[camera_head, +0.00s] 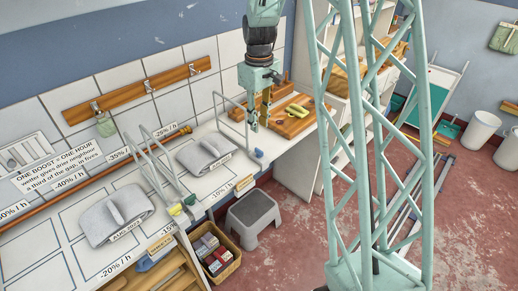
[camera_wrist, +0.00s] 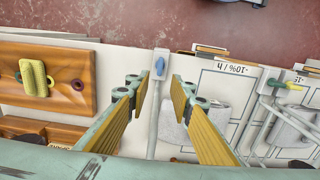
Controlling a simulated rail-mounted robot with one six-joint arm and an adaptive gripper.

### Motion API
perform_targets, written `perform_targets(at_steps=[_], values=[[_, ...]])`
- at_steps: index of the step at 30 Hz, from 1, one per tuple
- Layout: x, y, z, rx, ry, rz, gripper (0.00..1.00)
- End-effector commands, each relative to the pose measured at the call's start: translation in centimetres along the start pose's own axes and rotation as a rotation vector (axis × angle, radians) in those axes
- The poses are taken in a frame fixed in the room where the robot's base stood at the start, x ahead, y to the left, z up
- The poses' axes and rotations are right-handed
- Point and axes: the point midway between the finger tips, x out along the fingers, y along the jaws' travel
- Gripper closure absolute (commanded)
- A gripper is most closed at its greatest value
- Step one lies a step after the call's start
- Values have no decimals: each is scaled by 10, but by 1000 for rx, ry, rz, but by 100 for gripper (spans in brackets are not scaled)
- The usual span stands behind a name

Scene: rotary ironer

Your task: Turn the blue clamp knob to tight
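The blue clamp knob (camera_head: 259,153) sits at the front end of a pale clamp frame, near the front edge of the white worktop. In the wrist view the blue knob (camera_wrist: 160,66) lies ahead of the gap between my fingertips, its long side roughly in line with the bar below it. My gripper (camera_head: 259,124) is above the worktop, a little behind and above the knob, pointing down. In the wrist view my gripper (camera_wrist: 159,88) is open, its yellow-padded fingers apart with nothing between them. The knob is clear of both fingers.
A wooden board (camera_head: 293,126) with a yellow-green item lies right of the knob. Left are a grey folded cloth (camera_head: 203,153) and more clamp frames with green (camera_head: 190,199) and yellow (camera_head: 175,210) knobs. A grey step stool (camera_head: 252,214) and a basket (camera_head: 217,252) stand below the worktop.

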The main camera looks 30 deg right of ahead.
Motion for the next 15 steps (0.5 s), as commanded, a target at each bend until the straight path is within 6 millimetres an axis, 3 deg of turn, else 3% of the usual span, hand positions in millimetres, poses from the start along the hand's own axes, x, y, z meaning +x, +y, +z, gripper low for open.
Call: perform_targets(at_steps=[15], values=[[56,0,1,0,-2,-1,79]])
